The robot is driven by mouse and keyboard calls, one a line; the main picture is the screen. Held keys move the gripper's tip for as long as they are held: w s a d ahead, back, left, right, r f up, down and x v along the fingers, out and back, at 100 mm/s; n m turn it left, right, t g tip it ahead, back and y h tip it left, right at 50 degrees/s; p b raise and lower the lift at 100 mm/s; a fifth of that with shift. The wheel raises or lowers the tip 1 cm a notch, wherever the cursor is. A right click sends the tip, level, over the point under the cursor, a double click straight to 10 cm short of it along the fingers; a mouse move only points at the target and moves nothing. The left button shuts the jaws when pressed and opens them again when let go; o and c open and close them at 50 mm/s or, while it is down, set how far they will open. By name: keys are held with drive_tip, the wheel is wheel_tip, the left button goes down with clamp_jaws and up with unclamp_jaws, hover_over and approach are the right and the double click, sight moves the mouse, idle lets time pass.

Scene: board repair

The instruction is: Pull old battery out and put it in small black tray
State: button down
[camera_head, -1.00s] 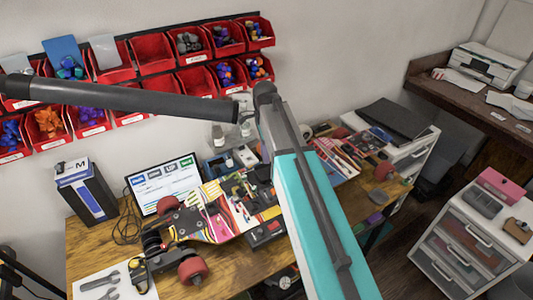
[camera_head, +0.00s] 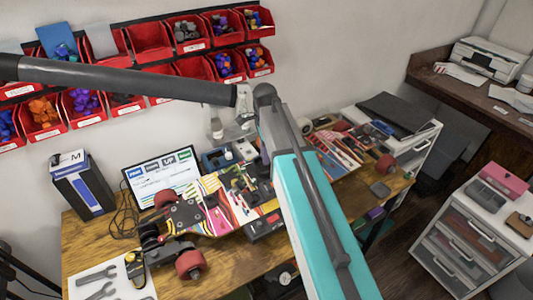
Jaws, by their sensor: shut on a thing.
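The upturned electric skateboard (camera_head: 185,216) lies on the wooden workbench, with red wheels and a colourful striped underside. Its middle holds an opened section (camera_head: 240,185) with dark and coloured parts, too small to tell apart. My teal arm link crosses in front of the board and hides part of it. My dark forearm runs left from the elbow and leaves the picture. My gripper is not in view, and no old battery can be made out. A small black box-like thing (camera_head: 265,227) with a red spot sits at the board's near side; whether it is the tray is unclear.
A laptop (camera_head: 160,182) and a black-and-blue box (camera_head: 84,190) stand at the bench's left. Wrenches (camera_head: 97,283) lie at the front left. Red bins (camera_head: 150,41) line the wall behind my forearm. A white drawer unit (camera_head: 470,245) stands at the right.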

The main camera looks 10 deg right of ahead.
drive_tip(key=shift+f+b, duration=0.5)
drive_tip(key=shift+f, duration=0.45)
drive_tip(key=c, duration=1.6)
unclamp_jaws()
drive_tip(key=shift+r, duration=0.15)
wheel_tip(320, 180, up, 14)
drive_tip(key=b, duration=0.3)
drive_tip(key=shift+f, duration=0.25)
drive_tip(key=shift+s, duration=0.1)
